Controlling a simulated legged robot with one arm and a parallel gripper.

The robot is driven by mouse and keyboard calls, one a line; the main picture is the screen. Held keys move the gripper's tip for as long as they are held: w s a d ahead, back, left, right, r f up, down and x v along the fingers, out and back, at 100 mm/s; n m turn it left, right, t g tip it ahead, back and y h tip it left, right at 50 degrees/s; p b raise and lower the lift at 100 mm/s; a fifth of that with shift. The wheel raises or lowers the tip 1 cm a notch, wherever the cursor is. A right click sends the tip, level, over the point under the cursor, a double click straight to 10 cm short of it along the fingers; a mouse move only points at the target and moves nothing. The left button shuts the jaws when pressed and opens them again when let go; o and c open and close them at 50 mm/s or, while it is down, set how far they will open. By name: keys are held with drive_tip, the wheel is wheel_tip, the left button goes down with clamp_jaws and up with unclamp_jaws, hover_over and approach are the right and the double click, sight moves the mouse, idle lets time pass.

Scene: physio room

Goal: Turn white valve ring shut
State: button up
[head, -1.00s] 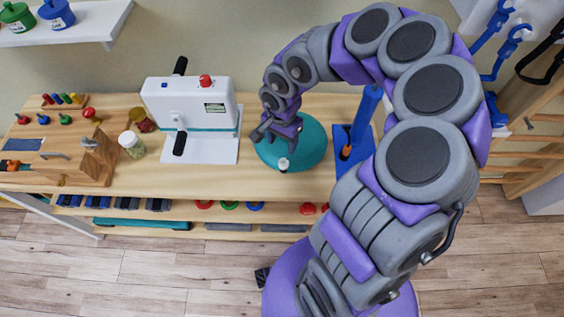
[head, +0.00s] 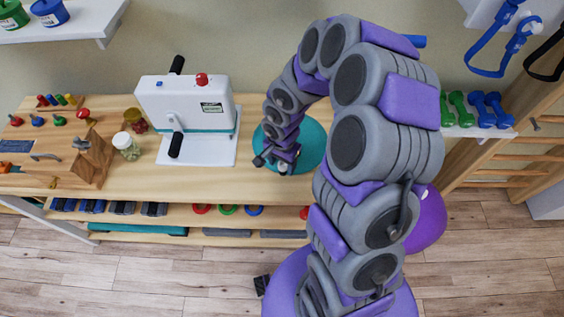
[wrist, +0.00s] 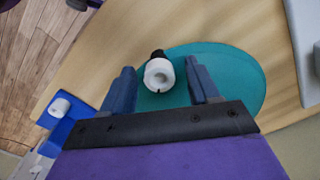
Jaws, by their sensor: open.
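The white valve ring (wrist: 158,75) has a round hole, a small dark notch on its near rim and a black piece behind it. It stands over a teal round base (wrist: 235,75), which also shows on the bench in the head view (head: 313,140). My gripper (wrist: 160,68) is open, with one finger to each side of the ring and visible gaps between. In the head view my gripper (head: 271,165) is low over the near left part of the teal base and mostly hides the ring.
A white box with black crank handles (head: 190,108) stands left of the teal base. Jars (head: 126,146) and a wooden latch board (head: 85,160) are farther left. A blue stand (wrist: 60,115) shows at left in the wrist view. The bench front edge is clear.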

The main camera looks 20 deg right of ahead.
drive_tip(key=c, duration=1)
drive_tip(key=shift+r, duration=0.1)
drive_tip(key=shift+c, duration=0.2)
drive_tip(key=shift+r+p, duration=0.15)
drive_tip(key=shift+p, duration=0.7)
drive_tip(key=shift+m+p, duration=0.3)
drive_tip(key=shift+p, duration=0.2)
drive_tip(key=shift+m+p, duration=0.4)
drive_tip(key=shift+p, duration=0.75)
drive_tip(key=shift+m+p, duration=0.7)
drive_tip(key=shift+p, duration=0.35)
drive_tip(key=shift+w+m+p, duration=0.1)
drive_tip(key=shift+m+p, duration=1.2)
drive_tip(key=shift+m, duration=0.2)
drive_tip(key=shift+f, duration=0.2)
